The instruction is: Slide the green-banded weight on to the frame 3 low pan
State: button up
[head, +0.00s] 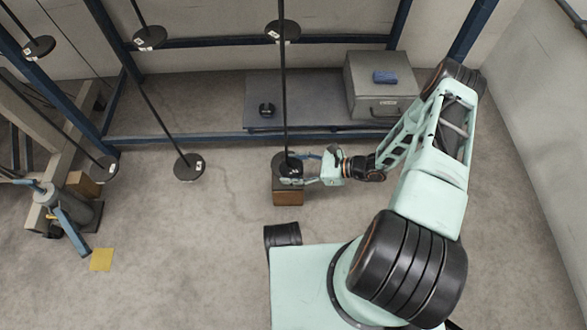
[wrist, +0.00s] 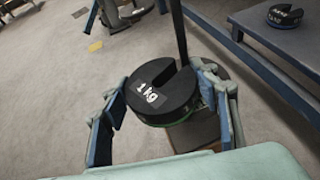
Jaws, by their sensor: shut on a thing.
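The green-banded weight is a dark slotted disc marked 1 kg (wrist: 160,95), with a thin green edge low on its side. My gripper (wrist: 168,112) is shut on it, a finger on each side. In the head view my gripper (head: 306,176) is at the lower end of a long dark hanging rod (head: 284,95). In the wrist view the slot faces the rod (wrist: 180,30), which meets the weight near the slot mouth. I cannot tell how deep it sits. A dark pan (wrist: 218,70) shows partly behind the weight; the frame number is not readable.
A wooden block (head: 287,198) stands below the pan. Another dark weight (head: 267,109) lies on the low grey bench (head: 315,98), beside a grey box (head: 382,100). More pans hang left, including one nearby (head: 188,174). A blue frame rail (head: 225,138) runs behind.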

aim_at(297, 160)
jog(key=shift+w+a+r, duration=0.1)
jog(key=shift+w+a, duration=0.15)
jog(key=shift+w, duration=0.4)
jog(key=shift+w+a+f, duration=0.1)
jog(key=shift+w+a, duration=0.1)
jog(key=shift+w, duration=0.45)
jog(key=shift+w+a+r, duration=0.1)
jog(key=shift+w+a, duration=0.15)
jog(key=shift+w, duration=0.4)
dwell(0.6)
jog(key=shift+f, duration=0.45)
dwell(0.7)
jog(key=o, duration=1.9)
jog(key=shift+s+d+f, duration=0.1)
jog(key=shift+f, duration=0.1)
jog(key=shift+r, duration=0.1)
jog(key=shift+p+v, duration=0.3)
jog(key=shift+v, duration=3.2)
